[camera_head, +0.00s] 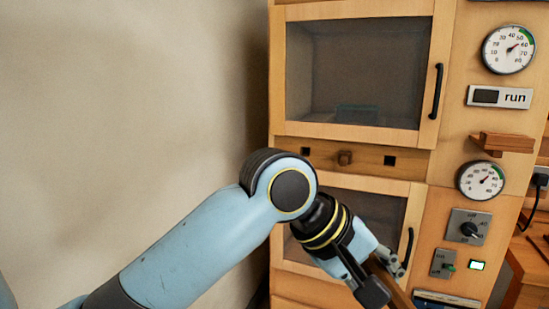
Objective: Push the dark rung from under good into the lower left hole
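My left gripper (383,277) is at the bottom centre, in front of the lower cabinet door. Its fingers are closed around a dark brown wooden bar, which looks like the dark rung (400,297). The bar slants down to the right and runs toward the picture's bottom edge. The gripper is below and apart from both. No "good" label and no lower hole can be made out; my arm covers part of the lower door. My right gripper is not in view.
A wooden knob (344,158) sticks out between the holes. The upper door (350,129) is shut and has a black handle (436,91). A stepped wooden bracket (503,143) juts out between two gauges. A "run" label (499,97), a dial (468,227) and a switch (443,264) are at right.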

